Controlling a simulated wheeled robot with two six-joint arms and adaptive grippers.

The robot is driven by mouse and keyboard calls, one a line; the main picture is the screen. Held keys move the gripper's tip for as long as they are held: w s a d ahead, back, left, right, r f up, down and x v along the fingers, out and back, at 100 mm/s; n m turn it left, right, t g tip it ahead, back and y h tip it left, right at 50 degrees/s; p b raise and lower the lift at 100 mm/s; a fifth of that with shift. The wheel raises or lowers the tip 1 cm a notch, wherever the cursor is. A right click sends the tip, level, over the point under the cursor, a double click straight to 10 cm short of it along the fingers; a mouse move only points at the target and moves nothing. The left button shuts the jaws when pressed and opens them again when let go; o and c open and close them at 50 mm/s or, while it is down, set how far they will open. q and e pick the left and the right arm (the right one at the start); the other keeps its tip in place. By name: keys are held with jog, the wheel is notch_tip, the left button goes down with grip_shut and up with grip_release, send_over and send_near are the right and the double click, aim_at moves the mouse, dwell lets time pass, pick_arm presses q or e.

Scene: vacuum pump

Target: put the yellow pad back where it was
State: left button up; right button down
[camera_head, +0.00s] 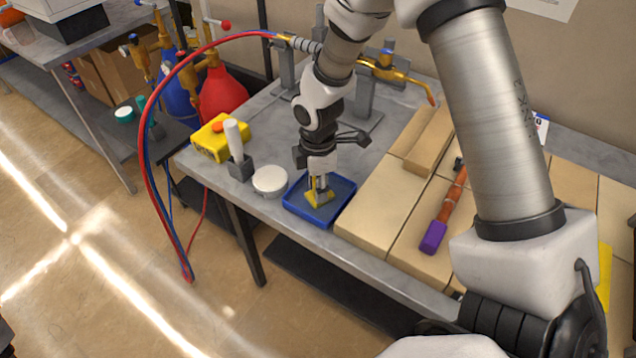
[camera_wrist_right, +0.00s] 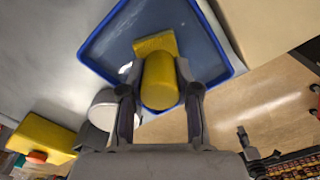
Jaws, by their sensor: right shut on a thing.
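The yellow pad (camera_head: 319,197) is a small flat block with an upright round yellow handle (camera_wrist_right: 160,82). My right gripper (camera_head: 320,184) points down and is shut on the handle, with one finger on each side in the right wrist view. The pad is within the outline of a shallow blue tray (camera_head: 291,203), near its middle in the head view. I cannot tell whether its underside touches the tray floor. The tray's rim also shows in the right wrist view (camera_wrist_right: 82,56). My left gripper is not in view.
Left of the tray stand a round white dish (camera_head: 270,181), a white-handled tool in a grey block (camera_head: 237,149) and a yellow box (camera_head: 209,141) with an orange button. Wooden boards (camera_head: 376,213) lie close on the right, with a purple-ended tool (camera_head: 434,237). The table's front edge is near.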

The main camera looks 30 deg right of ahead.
jog(key=c, duration=0.8)
grip_release()
jog(key=shift+w+f, duration=0.1)
jog(key=shift+c, duration=0.2)
notch_tip(320, 180, up, 12)
jog(key=shift+r+b, duration=0.25)
jog(key=shift+b, duration=0.1)
